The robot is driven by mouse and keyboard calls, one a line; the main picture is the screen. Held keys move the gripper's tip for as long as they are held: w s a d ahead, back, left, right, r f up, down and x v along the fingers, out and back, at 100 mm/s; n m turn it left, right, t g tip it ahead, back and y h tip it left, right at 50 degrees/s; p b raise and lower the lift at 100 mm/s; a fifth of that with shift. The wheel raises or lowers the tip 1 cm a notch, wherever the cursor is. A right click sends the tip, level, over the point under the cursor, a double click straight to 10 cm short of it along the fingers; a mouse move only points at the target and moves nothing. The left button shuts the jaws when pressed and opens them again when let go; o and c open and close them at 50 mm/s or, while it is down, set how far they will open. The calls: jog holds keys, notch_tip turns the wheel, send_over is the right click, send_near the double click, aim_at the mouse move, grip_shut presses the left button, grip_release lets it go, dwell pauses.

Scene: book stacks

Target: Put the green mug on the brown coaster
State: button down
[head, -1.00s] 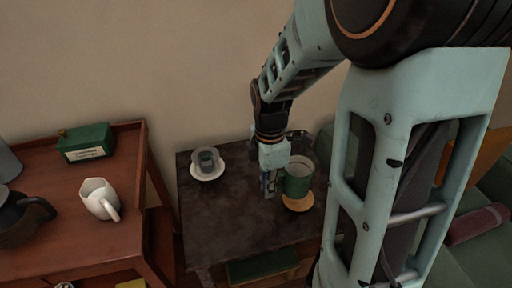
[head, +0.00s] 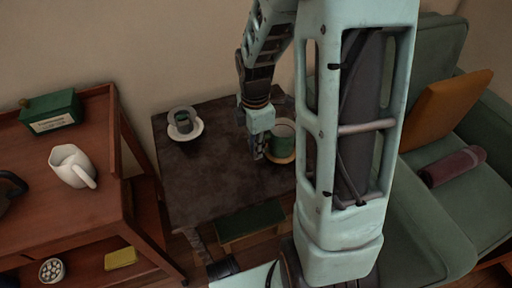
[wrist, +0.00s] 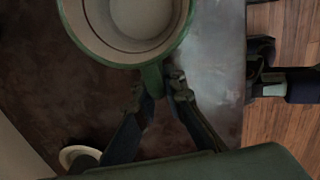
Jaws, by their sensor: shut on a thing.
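The green mug (head: 283,135) is upright at the right side of the dark table, directly over the brown coaster (head: 279,161). The coaster's rim shows around the mug's base; I cannot tell whether the base touches it. My gripper (head: 262,150) is at the mug's left side, pointing down. In the wrist view my gripper (wrist: 163,82) is shut on the mug's handle side, and the mug (wrist: 151,75) shows its pale, empty inside. The coaster is hidden in the wrist view.
A grey-green cup on a white saucer (head: 186,132) stands at the table's back left. The dark table (head: 205,180) is clear in the middle. A reddish wooden shelf (head: 95,190) at left bears a white pitcher (head: 70,165) and a green box (head: 50,111). A green sofa (head: 425,210) is at right.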

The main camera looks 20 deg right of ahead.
jog(key=c, duration=2)
grip_release()
notch_tip(320, 180, up, 12)
jog(key=p, duration=0.4)
jog(key=shift+r, duration=0.15)
